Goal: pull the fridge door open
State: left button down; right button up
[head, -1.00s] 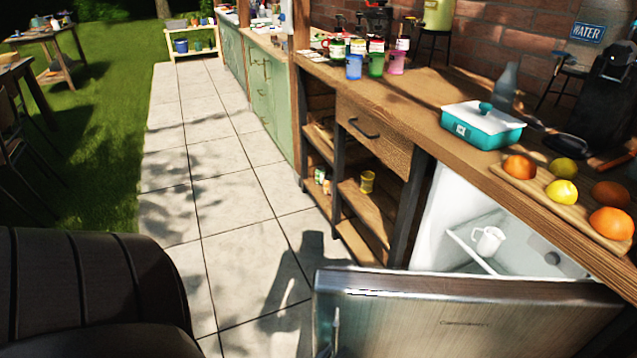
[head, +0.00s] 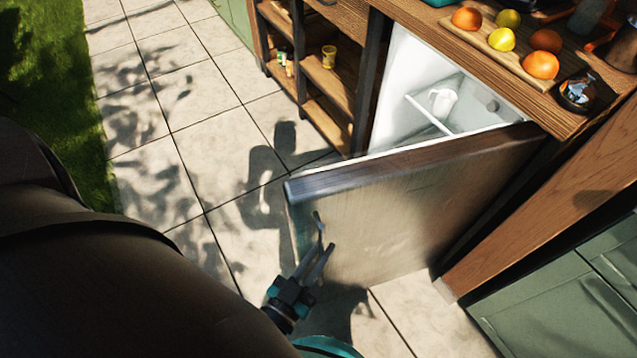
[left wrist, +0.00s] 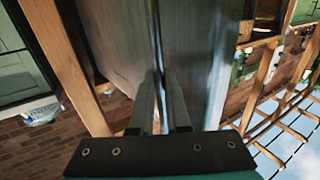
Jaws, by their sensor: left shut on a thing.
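The fridge door (head: 400,215) stands partly open in the head view, swung out over the paving, hinged on its right side. The white fridge interior (head: 400,85) shows behind it, with a white jug (head: 442,101) on a shelf. My left gripper (head: 322,247) is shut on the door handle (head: 319,225) near the door's free left edge. In the left wrist view the fingers (left wrist: 163,105) lie against the long dark handle bar on the grey door (left wrist: 115,45). My right gripper is not in view.
A wooden counter (head: 575,122) above the fridge holds a board with fruit (head: 541,65). Open wooden shelves (head: 325,85) stand left of the fridge, and a green cabinet (head: 575,295) is at right. Paving (head: 215,150) left of the door is clear.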

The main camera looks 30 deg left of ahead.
pick_arm(q)
jog(key=c, duration=0.9)
grip_release()
jog(key=shift+w+d, duration=0.15)
jog(key=shift+s, duration=0.4)
jog(key=s, duration=1.4)
jog(key=shift+s+a+p, duration=0.25)
jog(key=shift+p, duration=0.1)
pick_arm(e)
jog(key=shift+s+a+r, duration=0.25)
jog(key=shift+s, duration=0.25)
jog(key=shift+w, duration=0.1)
